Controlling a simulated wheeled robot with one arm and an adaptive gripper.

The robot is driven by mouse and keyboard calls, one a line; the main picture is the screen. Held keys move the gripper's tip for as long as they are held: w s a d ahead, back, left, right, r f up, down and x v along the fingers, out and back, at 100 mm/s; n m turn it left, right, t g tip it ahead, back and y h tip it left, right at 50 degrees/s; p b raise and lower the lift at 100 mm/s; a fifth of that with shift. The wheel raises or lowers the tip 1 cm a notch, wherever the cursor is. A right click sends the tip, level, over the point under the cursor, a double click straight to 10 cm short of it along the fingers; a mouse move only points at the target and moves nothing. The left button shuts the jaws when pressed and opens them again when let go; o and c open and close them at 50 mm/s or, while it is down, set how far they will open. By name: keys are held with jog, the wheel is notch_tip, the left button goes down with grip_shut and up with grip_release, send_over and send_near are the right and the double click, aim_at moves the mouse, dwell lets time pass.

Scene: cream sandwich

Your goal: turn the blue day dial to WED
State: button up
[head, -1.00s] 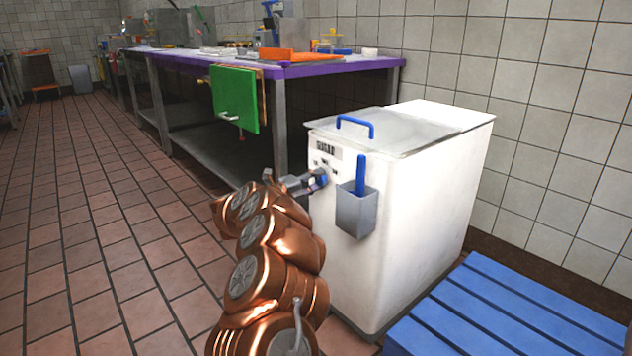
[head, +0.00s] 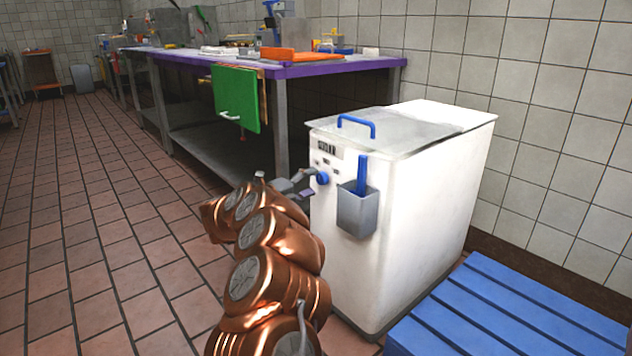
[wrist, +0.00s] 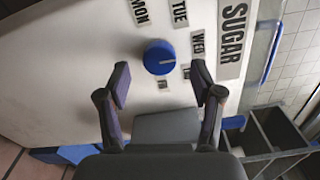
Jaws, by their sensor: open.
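The blue day dial (wrist: 159,55) is on the front of the white sugar bin and also shows in the head view (head: 322,178). Its pale pointer line points right in the wrist view, towards the side with the WED label (wrist: 198,44); I cannot tell whether it lines up exactly. MON (wrist: 140,12) and TUE (wrist: 180,12) labels sit above the dial. My gripper (wrist: 161,84) is open, its fingers apart on either side just below the dial, not closed on it. In the head view my gripper (head: 308,184) is close to the dial's left.
The white bin (head: 420,210) has a lid with a blue handle (head: 356,122). A grey holder (head: 357,212) with a blue scoop hangs right of the dial. A blue slatted pallet (head: 510,310) lies at right. A purple-edged table (head: 340,68) stands behind. Floor at left is clear.

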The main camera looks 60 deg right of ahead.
jog(key=v, duration=0.8)
jog(key=shift+a, duration=0.35)
jog(key=shift+w, duration=0.1)
